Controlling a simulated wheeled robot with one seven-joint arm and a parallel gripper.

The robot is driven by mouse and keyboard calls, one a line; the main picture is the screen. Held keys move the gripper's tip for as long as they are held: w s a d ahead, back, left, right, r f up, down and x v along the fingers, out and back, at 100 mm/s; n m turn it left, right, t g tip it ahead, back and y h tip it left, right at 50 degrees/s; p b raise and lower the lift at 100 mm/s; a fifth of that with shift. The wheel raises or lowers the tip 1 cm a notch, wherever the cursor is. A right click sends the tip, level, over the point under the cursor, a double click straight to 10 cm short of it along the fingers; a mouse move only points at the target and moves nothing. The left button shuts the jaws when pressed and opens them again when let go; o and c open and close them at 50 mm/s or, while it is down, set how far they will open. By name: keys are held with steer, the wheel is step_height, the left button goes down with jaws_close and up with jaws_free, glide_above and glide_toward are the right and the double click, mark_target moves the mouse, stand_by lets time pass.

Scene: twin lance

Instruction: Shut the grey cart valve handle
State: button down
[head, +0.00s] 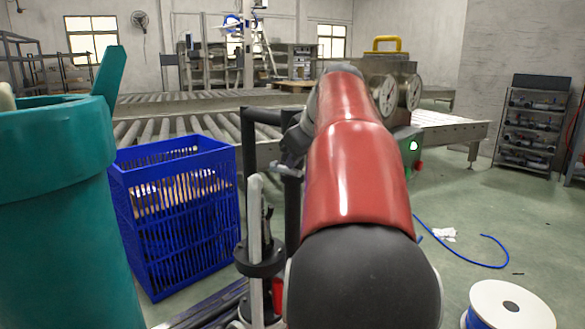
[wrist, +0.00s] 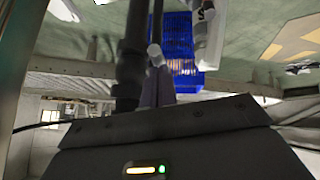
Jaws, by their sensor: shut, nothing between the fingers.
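A pale grey upright bar (head: 255,230), which may be the valve handle, stands beside black pipework (head: 248,140) in the head view. Its lower part meets a round black flange (head: 262,258). My gripper (head: 286,164) is beside the pipework, partly hidden by my arm. In the wrist view my gripper (wrist: 157,74) is shut and empty, its fingers together. A pale rounded end (wrist: 154,50) shows just past the fingertips; I cannot tell whether they touch it. A dark pipe (wrist: 133,50) runs close beside the fingers.
A blue crate (head: 175,215) stands left of the pipework. A large teal container (head: 55,220) is at the near left. A roller conveyor (head: 160,130) runs behind. A white spool (head: 508,305) and blue hose (head: 465,255) lie on the open floor at right.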

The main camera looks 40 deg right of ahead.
steer(key=shift+s+f, duration=0.15)
steer(key=shift+f, duration=0.15)
stand_by(0.4)
